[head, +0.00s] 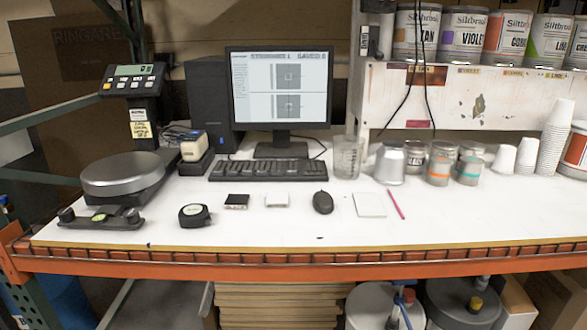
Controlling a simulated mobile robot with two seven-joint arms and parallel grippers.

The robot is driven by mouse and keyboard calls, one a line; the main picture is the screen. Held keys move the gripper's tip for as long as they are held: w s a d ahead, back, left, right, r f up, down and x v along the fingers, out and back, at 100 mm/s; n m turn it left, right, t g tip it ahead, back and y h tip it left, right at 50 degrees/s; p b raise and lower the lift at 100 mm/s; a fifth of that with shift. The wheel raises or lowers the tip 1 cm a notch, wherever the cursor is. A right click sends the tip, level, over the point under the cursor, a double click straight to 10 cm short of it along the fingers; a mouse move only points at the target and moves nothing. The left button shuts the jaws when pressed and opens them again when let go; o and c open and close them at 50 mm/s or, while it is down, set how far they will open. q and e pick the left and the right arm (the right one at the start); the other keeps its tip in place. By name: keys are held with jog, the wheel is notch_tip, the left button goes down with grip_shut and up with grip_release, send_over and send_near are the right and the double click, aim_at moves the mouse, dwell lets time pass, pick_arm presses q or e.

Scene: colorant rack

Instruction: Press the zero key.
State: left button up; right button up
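A weighing scale with a round metal pan (122,174) stands at the left end of the white table. Its display head (133,79) sits on a black post behind the pan, with a lit greenish readout and a row of small keys below it. One key at the left looks yellow. The key labels are too small to read, so I cannot tell which is the zero key. A computer keyboard (258,170) lies in front of the monitor (279,90); its key labels are also unreadable. Neither of my grippers is in view.
A black tape measure (194,215), a mouse (323,202) and a pink pencil (396,204) lie near the front. A black levelling bar (101,217) lies before the scale. Small cans (439,163) and paper cups (555,138) stand at right. The front table strip is clear.

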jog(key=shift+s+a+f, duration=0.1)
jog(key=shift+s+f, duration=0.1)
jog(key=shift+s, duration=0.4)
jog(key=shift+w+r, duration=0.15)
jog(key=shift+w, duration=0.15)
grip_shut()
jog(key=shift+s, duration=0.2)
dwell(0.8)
